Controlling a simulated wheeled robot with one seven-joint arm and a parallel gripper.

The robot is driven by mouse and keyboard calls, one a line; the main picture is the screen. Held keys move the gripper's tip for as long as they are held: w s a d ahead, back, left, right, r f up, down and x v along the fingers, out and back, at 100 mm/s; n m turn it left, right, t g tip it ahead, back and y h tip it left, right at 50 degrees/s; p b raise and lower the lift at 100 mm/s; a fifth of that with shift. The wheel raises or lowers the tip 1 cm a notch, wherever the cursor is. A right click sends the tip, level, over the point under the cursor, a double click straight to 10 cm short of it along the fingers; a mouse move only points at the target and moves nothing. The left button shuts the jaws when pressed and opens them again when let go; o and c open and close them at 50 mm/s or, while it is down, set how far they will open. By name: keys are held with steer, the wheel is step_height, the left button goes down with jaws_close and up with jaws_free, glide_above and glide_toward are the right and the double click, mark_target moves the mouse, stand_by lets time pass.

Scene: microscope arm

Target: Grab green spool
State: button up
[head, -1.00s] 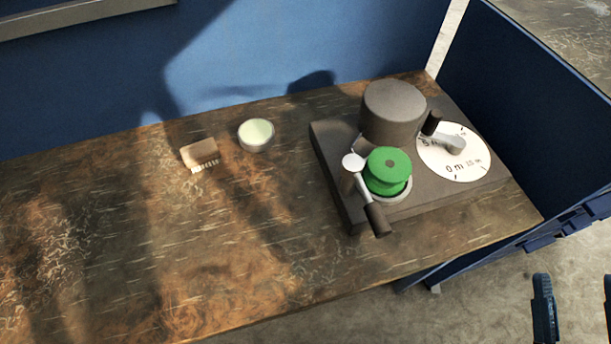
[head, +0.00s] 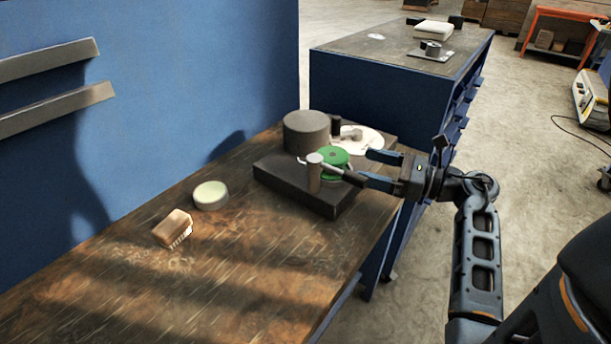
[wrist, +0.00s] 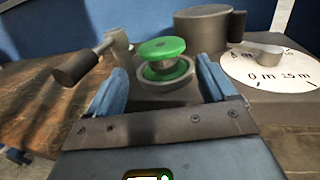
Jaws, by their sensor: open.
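The green spool (head: 336,158) sits upright in a round seat on the dark device (head: 290,184) on the workbench. It also shows in the wrist view (wrist: 163,56), ahead of the fingers and roughly centred between them. My gripper (head: 374,168) is open and empty, at the right edge of the device, with its fingers pointing left toward the spool. In the wrist view the two blue fingers (wrist: 160,88) stand on either side of the line to the spool, apart from it. The spool's lower part is partly hidden by the lever in the head view.
A lever with a dark handle (wrist: 80,66) stands left of the spool. A dark grey cylinder (head: 306,132) and a white dial (head: 362,140) are behind it. A cream-topped round tin (head: 210,195) and a brown brush (head: 173,228) lie left. The front bench area is clear.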

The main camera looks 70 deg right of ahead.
mark_target(348, 160)
steer(key=w+p, duration=0.1)
steer(key=w, duration=0.2)
steer(key=w+p, duration=0.1)
steer(key=w, duration=0.3)
steer(key=shift+w+d, duration=0.2)
steer(key=shift+w, duration=0.1)
steer(key=c, duration=0.7)
